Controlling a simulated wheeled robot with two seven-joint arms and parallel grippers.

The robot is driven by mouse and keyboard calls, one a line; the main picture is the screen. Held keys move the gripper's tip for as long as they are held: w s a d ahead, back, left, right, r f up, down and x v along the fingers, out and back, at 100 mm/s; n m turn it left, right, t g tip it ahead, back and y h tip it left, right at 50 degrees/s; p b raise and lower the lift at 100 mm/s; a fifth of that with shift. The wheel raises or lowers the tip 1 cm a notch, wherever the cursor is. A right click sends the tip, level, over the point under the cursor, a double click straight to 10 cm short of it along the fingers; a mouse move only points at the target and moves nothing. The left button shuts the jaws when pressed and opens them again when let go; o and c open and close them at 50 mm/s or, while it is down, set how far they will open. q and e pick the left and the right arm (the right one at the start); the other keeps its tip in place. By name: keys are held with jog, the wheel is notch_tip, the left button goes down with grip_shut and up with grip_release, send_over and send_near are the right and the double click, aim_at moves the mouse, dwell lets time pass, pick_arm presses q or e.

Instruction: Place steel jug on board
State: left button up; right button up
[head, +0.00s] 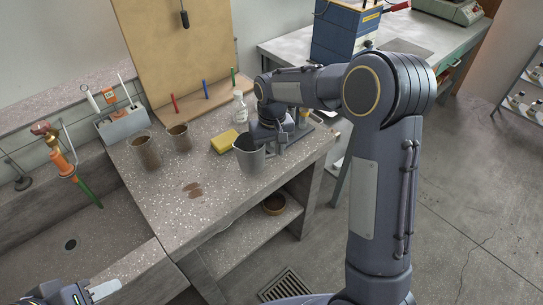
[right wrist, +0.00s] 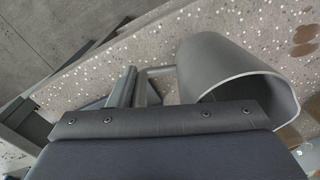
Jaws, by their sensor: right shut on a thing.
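The steel jug (head: 250,158) is a grey, open-topped vessel near the front right of the speckled bench. It looks upright in the head view; whether its base touches the bench I cannot tell. My right gripper (head: 268,140) is at its far right side. In the right wrist view the jug (right wrist: 235,75) shows its open mouth, and my right gripper (right wrist: 137,88) is shut on its handle.
Two brown vessels (head: 145,152) stand left on the bench. A yellow sponge (head: 224,141), white bottle (head: 240,107) and coloured pegs (head: 205,89) are behind the jug. Brown patches (head: 193,189) mark the otherwise clear bench front. A sink (head: 50,215) lies left.

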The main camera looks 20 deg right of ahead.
aim_at(272, 156)
jog(key=f, duration=0.3)
jog(key=shift+w+d+f, duration=0.25)
jog(key=shift+f, duration=0.05)
jog(key=shift+a+f, duration=0.1)
jog(key=shift+f, duration=0.1)
jog(key=o, duration=1.4)
